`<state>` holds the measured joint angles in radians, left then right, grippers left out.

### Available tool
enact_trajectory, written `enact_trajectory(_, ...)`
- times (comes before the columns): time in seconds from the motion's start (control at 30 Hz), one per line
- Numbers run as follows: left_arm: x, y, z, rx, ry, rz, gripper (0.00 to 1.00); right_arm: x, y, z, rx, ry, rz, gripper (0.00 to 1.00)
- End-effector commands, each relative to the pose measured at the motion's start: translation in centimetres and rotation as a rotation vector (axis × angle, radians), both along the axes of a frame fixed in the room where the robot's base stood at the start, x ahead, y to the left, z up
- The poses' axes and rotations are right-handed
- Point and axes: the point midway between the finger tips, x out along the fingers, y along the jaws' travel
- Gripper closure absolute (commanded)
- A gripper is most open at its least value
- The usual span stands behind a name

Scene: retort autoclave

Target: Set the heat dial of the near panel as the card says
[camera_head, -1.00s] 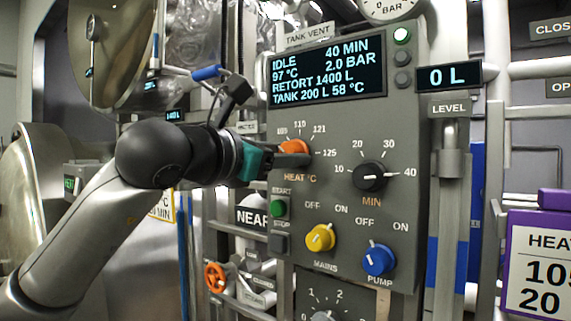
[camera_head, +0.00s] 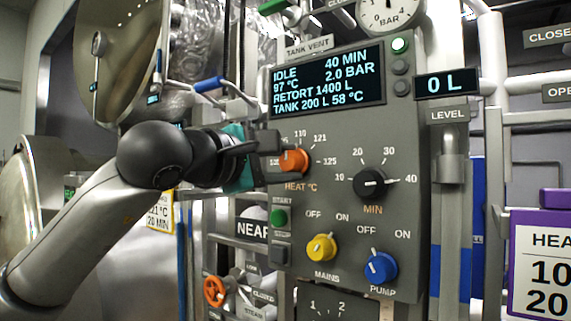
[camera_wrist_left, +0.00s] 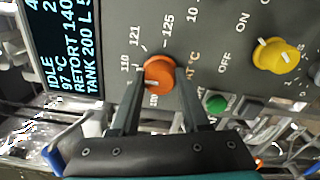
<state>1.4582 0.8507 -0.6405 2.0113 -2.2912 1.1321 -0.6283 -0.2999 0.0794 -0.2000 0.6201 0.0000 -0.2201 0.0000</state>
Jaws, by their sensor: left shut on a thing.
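The orange heat dial (camera_head: 294,161) is on the grey near panel (camera_head: 330,215), left of the black MIN dial. My left gripper (camera_head: 282,159) reaches it from the left and is shut on it. In the left wrist view the dial (camera_wrist_left: 159,75) sits between my two fingers (camera_wrist_left: 159,82). Its white mark points towards the low end of the scale, near a label that is partly hidden. The 110, 121 and 125 labels show. The purple-framed card (camera_head: 516,262) is cut off at the right edge; it reads "HEA", "10" and "20". My right gripper is not in view.
The black MIN dial (camera_head: 370,183) points towards 40. Below are the yellow MAINS knob (camera_head: 321,248), the blue PUMP knob (camera_head: 380,267) and the green START button (camera_head: 279,217). The display (camera_head: 327,81) reads IDLE. An orange valve wheel (camera_head: 215,291) is lower left.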

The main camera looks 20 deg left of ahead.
Motion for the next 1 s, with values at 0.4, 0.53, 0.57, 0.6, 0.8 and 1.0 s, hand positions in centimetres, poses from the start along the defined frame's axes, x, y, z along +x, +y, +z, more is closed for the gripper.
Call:
enact_trajectory(0.4,0.01,0.03,0.04,0.370,-0.132,0.000,1.00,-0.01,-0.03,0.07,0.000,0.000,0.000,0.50)
enact_trajectory(0.53,0.02,0.03,0.04,0.474,-0.170,0.000,1.00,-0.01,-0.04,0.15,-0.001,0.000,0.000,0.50)
enact_trajectory(0.57,0.03,0.02,0.04,0.496,-0.178,0.000,1.00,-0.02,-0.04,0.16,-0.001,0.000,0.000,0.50)
enact_trajectory(0.6,0.03,0.01,0.04,0.525,-0.187,0.000,1.00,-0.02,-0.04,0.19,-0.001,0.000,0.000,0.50)
enact_trajectory(0.8,0.01,0.00,0.08,0.640,-0.230,0.000,1.00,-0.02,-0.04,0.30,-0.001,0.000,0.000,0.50)
enact_trajectory(1.0,0.01,-0.01,0.09,0.711,-0.256,-0.001,1.00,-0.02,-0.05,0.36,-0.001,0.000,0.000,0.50)
